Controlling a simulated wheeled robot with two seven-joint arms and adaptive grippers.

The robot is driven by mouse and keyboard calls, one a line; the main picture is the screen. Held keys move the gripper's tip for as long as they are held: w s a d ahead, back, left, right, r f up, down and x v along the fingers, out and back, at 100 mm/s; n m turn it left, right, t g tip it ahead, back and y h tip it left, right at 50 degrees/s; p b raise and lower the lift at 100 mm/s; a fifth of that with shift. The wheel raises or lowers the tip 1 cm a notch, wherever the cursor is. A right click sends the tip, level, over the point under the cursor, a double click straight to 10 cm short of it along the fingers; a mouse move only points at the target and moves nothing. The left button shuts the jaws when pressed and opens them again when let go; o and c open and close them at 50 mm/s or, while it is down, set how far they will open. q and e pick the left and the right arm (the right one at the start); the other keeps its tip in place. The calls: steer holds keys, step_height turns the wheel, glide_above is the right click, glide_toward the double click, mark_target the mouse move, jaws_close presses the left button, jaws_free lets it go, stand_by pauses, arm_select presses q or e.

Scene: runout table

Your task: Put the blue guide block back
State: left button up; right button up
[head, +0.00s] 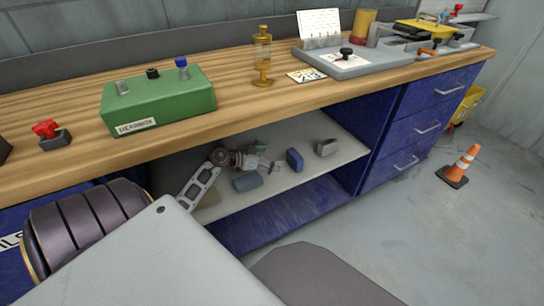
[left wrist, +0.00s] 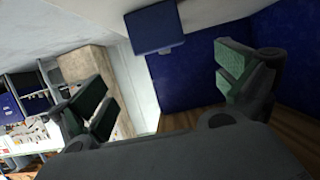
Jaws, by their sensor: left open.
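The blue guide block (head: 294,159) stands on the grey shelf (head: 300,188) under the wooden bench top. My left gripper (head: 267,160) reaches in over this shelf, just left of the block. Its jaws are open and empty, facing the block. In the left wrist view the blue block (left wrist: 153,28) shows at the top, beyond the two green-padded fingers of the left gripper (left wrist: 170,88), with a gap between. My right gripper is in neither view.
A grey-blue rounded piece (head: 247,183) lies on the shelf below my gripper, and a grey block (head: 326,147) stands right of the blue one. The bench top (head: 230,112) overhangs the shelf. Blue drawers (head: 420,125) close off the right; an orange cone (head: 463,163) stands on the floor.

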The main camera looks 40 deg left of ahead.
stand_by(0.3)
arm_select(q)
steer(key=d+r+n+t+y, duration=0.3)
steer(key=d+r+t+y, duration=0.1)
steer(key=d+r+t, duration=0.15)
steer(key=s+d+f+n+g+y, duration=0.3)
steer(key=s+d+f+g, duration=0.6)
steer(key=f, duration=0.5)
steer(key=s+d+f+m+g+h, duration=0.2)
steer(key=s+d, duration=0.4)
steer(key=d, duration=0.2)
steer(key=s+d+f+m+g+h, duration=0.2)
steer(key=s+d+h, duration=0.1)
steer(key=s+d, duration=0.4)
steer(key=shift+s+d+f, duration=0.25)
steer(key=shift+s+d, duration=0.05)
steer(key=shift+d, duration=0.15)
steer(key=shift+a+f+g+p, duration=0.1)
steer(key=shift+f+g+p, duration=0.2)
steer(key=shift+p, duration=0.45)
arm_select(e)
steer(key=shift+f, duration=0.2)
